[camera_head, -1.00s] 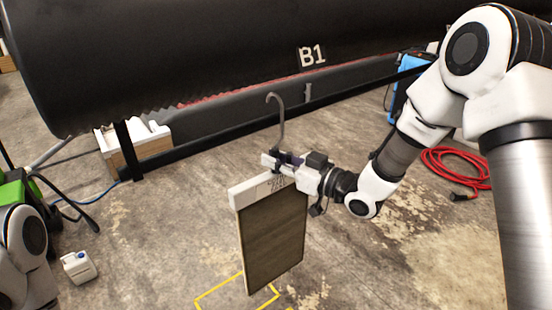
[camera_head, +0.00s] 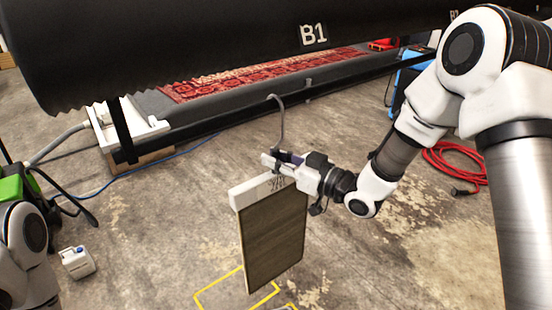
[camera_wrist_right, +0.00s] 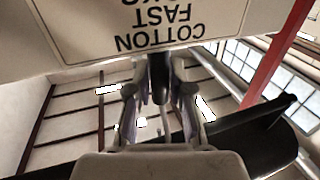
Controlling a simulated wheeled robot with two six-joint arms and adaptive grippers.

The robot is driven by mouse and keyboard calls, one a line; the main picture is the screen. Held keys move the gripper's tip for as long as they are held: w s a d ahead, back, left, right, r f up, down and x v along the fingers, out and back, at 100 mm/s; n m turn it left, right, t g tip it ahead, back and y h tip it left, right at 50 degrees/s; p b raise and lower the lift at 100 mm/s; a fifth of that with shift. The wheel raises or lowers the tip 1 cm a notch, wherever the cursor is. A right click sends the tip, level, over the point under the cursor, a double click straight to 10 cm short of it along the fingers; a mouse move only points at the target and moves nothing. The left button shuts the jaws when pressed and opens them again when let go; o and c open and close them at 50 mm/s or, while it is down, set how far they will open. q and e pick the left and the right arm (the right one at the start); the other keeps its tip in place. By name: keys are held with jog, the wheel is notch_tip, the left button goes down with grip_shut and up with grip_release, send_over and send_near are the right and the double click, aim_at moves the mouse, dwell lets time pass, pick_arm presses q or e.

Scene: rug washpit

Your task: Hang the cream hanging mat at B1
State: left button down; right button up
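The hanging mat (camera_head: 272,243) is a flat panel that looks dark olive-brown in the head view, with a white top bar (camera_head: 250,193) and a grey hook (camera_head: 281,118) rising from it. My right gripper (camera_head: 280,161) is shut on the hook's stem just above the bar, and the mat hangs upright over the floor. In the right wrist view the fingers (camera_wrist_right: 159,85) flank the dark stem, below the bar's upside-down "COTTON FAST" label (camera_wrist_right: 165,28). The B1 label (camera_head: 313,35) is on a large black roller (camera_head: 190,45), above and behind the hook, apart from it. My left gripper is out of view.
A red patterned rug (camera_head: 250,75) lies beneath the roller, behind a low dark rail (camera_head: 215,123). A white jug (camera_head: 76,262) stands at left, a red hose (camera_head: 450,165) lies at right. A yellow outline (camera_head: 222,290) marks the floor. Floor around the mat is clear.

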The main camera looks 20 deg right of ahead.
jog(key=shift+o, duration=1.4)
jog(key=v, duration=1.1)
jog(key=s+a+f+g+h, duration=0.1)
jog(key=s+a+f+g, duration=0.2)
jog(key=f, duration=0.6)
jog(key=s+f+m+g+h, duration=0.1)
jog(key=s+f+g+h, duration=0.3)
jog(key=f, duration=0.6)
jog(key=s+a+f+g+y, duration=0.1)
jog(key=s+a+f+g, duration=0.1)
jog(key=s+f, duration=0.5)
jog(key=s+d+f+m+g+h, duration=0.2)
jog(key=s+f+m+h, duration=0.1)
jog(key=s+f, duration=0.3)
jog(key=s+d+f+m+g+h, duration=0.3)
jog(key=s+f, duration=0.3)
jog(key=shift+d+f+m+h, duration=0.3)
jog(key=shift+d+m+h, duration=0.05)
jog(key=shift+m+h, duration=0.05)
